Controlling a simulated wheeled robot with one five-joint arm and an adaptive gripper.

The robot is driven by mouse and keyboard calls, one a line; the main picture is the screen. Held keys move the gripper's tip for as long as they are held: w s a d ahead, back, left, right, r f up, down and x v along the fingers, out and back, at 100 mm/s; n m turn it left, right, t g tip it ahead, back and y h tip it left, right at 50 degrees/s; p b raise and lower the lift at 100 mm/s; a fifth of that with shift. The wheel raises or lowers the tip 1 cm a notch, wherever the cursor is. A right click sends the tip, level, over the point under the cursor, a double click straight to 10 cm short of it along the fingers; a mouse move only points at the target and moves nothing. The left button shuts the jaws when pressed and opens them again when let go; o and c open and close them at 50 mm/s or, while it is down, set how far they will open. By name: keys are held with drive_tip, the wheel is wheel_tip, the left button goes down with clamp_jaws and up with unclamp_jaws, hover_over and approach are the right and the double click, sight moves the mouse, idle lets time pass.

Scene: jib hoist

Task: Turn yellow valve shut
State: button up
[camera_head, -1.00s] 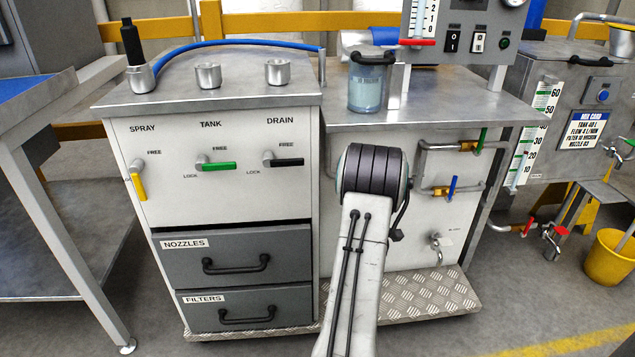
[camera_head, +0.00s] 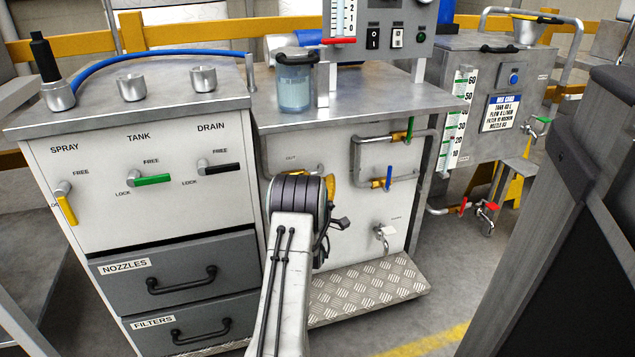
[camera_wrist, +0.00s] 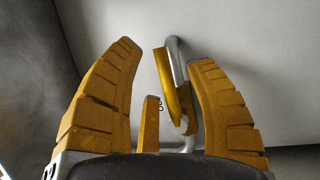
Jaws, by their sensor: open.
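A yellow lever (camera_wrist: 176,88) beside a bent silver pipe (camera_wrist: 180,60) shows in the wrist view, between the two fingers of my gripper (camera_wrist: 166,65). The fingers are yellow, spread wide and apart from the lever, which is nearer the right finger. A short yellow upright piece (camera_wrist: 151,122) stands in front of the palm; I cannot tell what it is. In the head view my arm hides most of the gripper and that lever, near the pipe marked OUT (camera_head: 270,158). Another yellow handle (camera_head: 67,209), under SPRAY, points down.
The cabinet with drawers (camera_head: 180,284) stands to the left. A tread-plate step (camera_head: 365,287) juts out below. A dark grey structure (camera_head: 560,220) fills the right edge.

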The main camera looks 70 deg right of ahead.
drive_tip(key=shift+x, duration=0.95)
drive_tip(key=shift+o, duration=0.2)
clamp_jaws()
